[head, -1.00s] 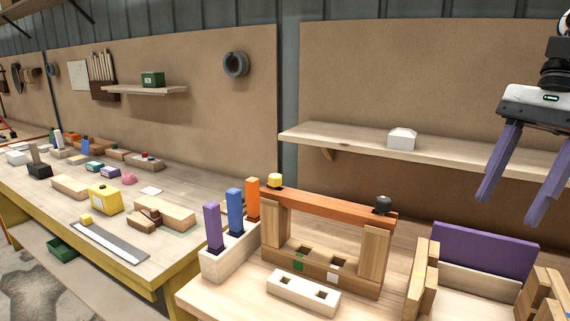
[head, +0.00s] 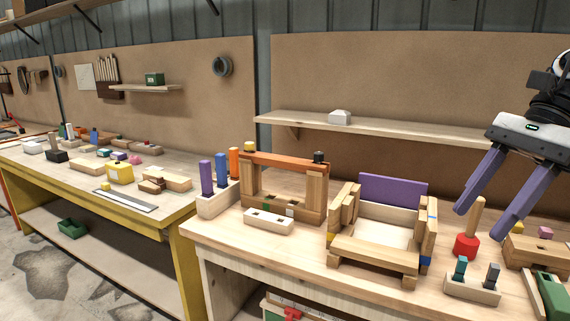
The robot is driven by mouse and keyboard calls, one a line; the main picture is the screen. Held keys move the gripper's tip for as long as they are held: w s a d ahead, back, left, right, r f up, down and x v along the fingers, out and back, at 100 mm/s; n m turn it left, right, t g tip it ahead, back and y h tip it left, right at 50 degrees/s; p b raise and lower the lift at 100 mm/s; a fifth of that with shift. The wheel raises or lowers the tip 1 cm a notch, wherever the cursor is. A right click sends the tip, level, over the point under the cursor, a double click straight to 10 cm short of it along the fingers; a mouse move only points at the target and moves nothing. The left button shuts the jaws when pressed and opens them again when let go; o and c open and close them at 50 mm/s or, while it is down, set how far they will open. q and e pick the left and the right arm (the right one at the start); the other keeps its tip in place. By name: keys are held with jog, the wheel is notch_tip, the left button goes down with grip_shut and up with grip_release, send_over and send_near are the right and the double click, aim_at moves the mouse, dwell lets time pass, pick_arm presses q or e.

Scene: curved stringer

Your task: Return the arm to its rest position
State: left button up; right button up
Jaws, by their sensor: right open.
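My right gripper (head: 482,209) hangs at the right side of the head view, with its two purple fingers apart and nothing between them. It is in the air above the right part of the near workbench (head: 231,240). A red-based peg with a wooden handle (head: 467,244) shows beside and behind its fingers. A wooden frame with an orange top bar (head: 287,160) stands on the bench to the left. Next to it is a wooden assembly with a purple back panel (head: 393,190). My left gripper is not in the view.
A block with purple, blue and orange pegs (head: 211,204) stands at the bench's left end. A small peg block (head: 471,290) is at front right. A yellow-edged bench (head: 130,215) is farther left.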

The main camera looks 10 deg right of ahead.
notch_tip(320, 180, down, 34)
jog(key=w+m+t, duration=0.2)
jog(key=m+t, duration=1.1)
jog(key=m, duration=1.7)
jog(key=s+a+f+m+h, duration=0.2)
jog(key=s+a+f+m, duration=0.2)
jog(key=f+m, duration=0.2)
jog(key=s+a+f+m+h, duration=0.2)
jog(key=s+a+f+m, duration=0.15)
jog(key=f+m, duration=0.35)
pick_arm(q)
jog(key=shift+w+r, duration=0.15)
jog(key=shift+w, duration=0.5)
pick_arm(e)
jog(key=s+a+f+m+g, duration=0.2)
jog(key=s+a+f+m, duration=0.1)
jog(key=a, duration=0.5)
jog(key=s+a+f+m+g, duration=0.3)
jog(key=s+a+m, duration=0.1)
jog(key=a+m, duration=0.2)
jog(key=shift+s+a, duration=0.2)
jog(key=shift+a, duration=0.65)
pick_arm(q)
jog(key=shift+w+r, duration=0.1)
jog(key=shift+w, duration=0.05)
